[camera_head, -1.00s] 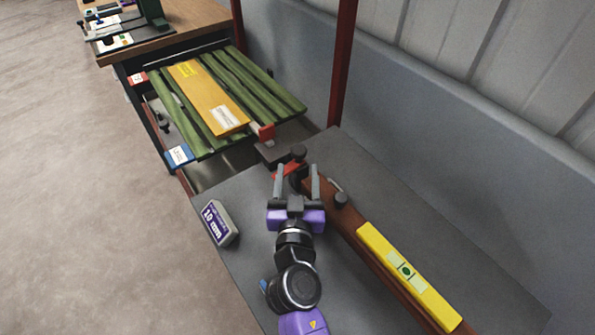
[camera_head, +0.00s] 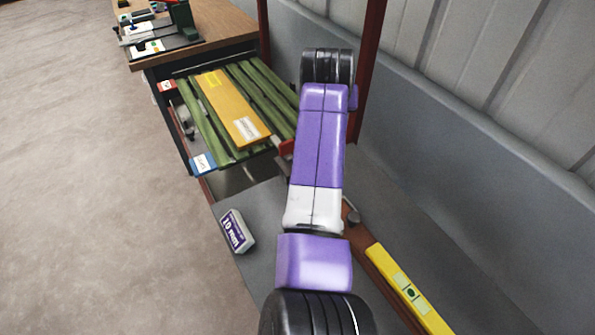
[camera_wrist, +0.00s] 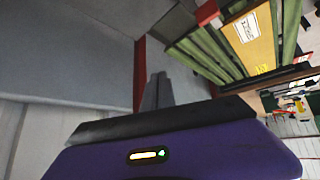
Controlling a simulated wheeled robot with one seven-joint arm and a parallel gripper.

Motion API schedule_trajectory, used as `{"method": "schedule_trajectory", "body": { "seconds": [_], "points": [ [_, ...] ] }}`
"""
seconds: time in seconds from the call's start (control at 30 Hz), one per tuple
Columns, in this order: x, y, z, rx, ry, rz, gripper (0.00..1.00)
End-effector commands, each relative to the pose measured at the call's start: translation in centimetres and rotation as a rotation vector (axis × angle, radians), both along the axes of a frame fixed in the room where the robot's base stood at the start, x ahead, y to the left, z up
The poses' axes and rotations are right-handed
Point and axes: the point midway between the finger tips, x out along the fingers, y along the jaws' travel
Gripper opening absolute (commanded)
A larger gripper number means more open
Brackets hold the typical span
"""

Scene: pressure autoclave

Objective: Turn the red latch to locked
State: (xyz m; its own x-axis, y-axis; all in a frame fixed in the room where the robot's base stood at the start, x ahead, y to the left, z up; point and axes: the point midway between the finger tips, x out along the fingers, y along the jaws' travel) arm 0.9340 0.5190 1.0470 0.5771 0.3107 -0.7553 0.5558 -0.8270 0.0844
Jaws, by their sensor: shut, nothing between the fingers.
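My gripper (camera_wrist: 158,92) shows in the wrist view with its two grey fingers together and nothing between them. The fingers point towards a red post and a grey wall. In the head view my raised arm covers the middle, and the gripper cannot be made out there. A red piece (camera_head: 287,147) shows just left of my arm, at the near end of the boards; a red piece (camera_wrist: 207,12) is also at the top of the wrist view. The red lever beside the brown beam is hidden behind my arm, so its position cannot be told.
A yellow board (camera_head: 232,105) lies on green slats (camera_head: 272,92). A brown beam (camera_head: 378,275) carries a yellow level (camera_head: 412,290) on the grey top. A "10 mm" block (camera_head: 237,231) sits at the left edge. A wooden bench (camera_head: 215,25) stands behind. Open floor lies left.

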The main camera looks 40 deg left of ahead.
Motion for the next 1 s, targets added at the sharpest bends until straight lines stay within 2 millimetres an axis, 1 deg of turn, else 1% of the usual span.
{"method": "schedule_trajectory", "body": {
  "seconds": [0.03, 0.1, 0.2, 0.3, 0.4, 0.57, 0.67, 1.0],
  "points": [
    [-1.9, 1.1, -0.4, -0.039, 0.079, 0.103, 0.0],
    [-4.6, 1.8, -1.5, -0.095, 0.171, 0.261, 0.0],
    [-8.0, 1.8, -3.7, -0.165, 0.266, 0.468, 0.0],
    [-10.2, 1.6, -4.6, -0.217, 0.302, 0.623, 0.0],
    [-11.0, 1.3, -4.7, -0.251, 0.301, 0.706, 0.0],
    [-11.0, 1.3, -5.3, -0.268, 0.29, 0.741, 0.0],
    [-10.9, 1.7, -6.3, -0.268, 0.291, 0.74, 0.0],
    [-10.5, 3.3, -11.1, -0.268, 0.291, 0.737, 0.0]
  ]
}}
